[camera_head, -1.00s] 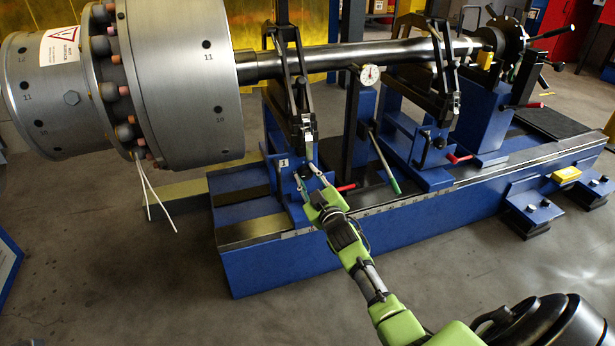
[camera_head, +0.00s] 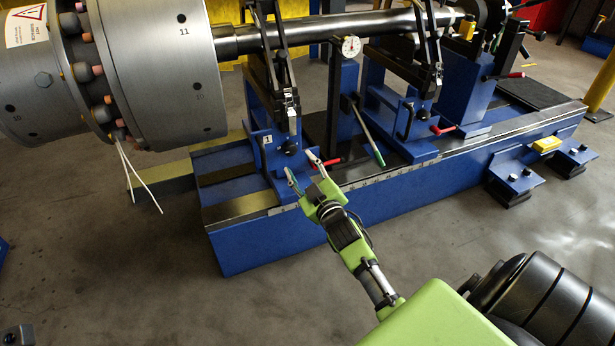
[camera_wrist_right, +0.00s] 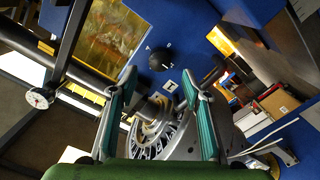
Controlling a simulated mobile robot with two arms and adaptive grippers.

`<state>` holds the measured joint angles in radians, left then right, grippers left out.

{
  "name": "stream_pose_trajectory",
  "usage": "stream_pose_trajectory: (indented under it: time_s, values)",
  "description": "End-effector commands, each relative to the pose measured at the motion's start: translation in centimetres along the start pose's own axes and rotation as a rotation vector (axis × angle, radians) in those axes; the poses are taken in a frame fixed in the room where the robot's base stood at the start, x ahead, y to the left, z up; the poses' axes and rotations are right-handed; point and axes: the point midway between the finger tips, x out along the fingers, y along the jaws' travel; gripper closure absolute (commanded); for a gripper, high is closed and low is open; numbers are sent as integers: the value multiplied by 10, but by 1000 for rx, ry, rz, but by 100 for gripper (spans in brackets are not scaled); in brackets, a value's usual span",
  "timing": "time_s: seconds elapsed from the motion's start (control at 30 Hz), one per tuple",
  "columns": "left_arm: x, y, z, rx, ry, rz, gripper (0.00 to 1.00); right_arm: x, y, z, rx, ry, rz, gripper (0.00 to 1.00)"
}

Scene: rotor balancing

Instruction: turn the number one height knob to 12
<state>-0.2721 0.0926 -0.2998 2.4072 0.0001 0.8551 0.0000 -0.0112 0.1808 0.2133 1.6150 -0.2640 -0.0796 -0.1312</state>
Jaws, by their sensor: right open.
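The number one height knob (camera_head: 289,148) is a small black knob on the front of the blue support marked 1 (camera_head: 267,139). In the right wrist view the knob (camera_wrist_right: 160,57) is a round black ball on a blue face, with small white marks around it and the label 1 (camera_wrist_right: 170,86) beside it. The marks are too small to read. My right gripper (camera_head: 301,164) is open and empty, just below and right of the knob in the head view. In the wrist view its green-padded fingers (camera_wrist_right: 160,77) show no contact with the knob. My left gripper is not in view.
A large grey rotor (camera_head: 165,70) with its shaft (camera_head: 350,27) lies above the blue machine bed (camera_head: 400,190). A dial gauge (camera_head: 350,46), a green-tipped lever (camera_head: 366,132) and a red-tipped handle (camera_head: 325,162) are right of the knob. Front floor is open.

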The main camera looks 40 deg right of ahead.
Motion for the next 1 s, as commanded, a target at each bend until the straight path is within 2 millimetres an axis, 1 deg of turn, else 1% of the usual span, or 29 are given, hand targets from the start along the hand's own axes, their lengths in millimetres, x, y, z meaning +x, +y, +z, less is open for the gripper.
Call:
stream_pose_trajectory:
  time_s: [0.03, 0.1, 0.2, 0.3, 0.47, 0.93, 1.0]
  values:
    - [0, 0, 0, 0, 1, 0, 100, -11, -1, 1, 1, -1, -1, 56]
    - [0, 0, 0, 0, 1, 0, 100, -23, -1, 1, 1, -1, -1, 56]
    - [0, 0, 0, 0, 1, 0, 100, -36, -1, 1, 0, -1, -1, 56]
    - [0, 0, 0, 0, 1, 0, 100, -44, -1, 0, 1, -1, -1, 56]
    - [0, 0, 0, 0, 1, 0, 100, -49, 0, 0, 1, 0, 0, 56]
    - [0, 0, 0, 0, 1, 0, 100, -48, 0, 0, 1, 0, 0, 56]
    - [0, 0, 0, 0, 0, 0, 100, -49, -1, -3, 3, 8, -2, 56]
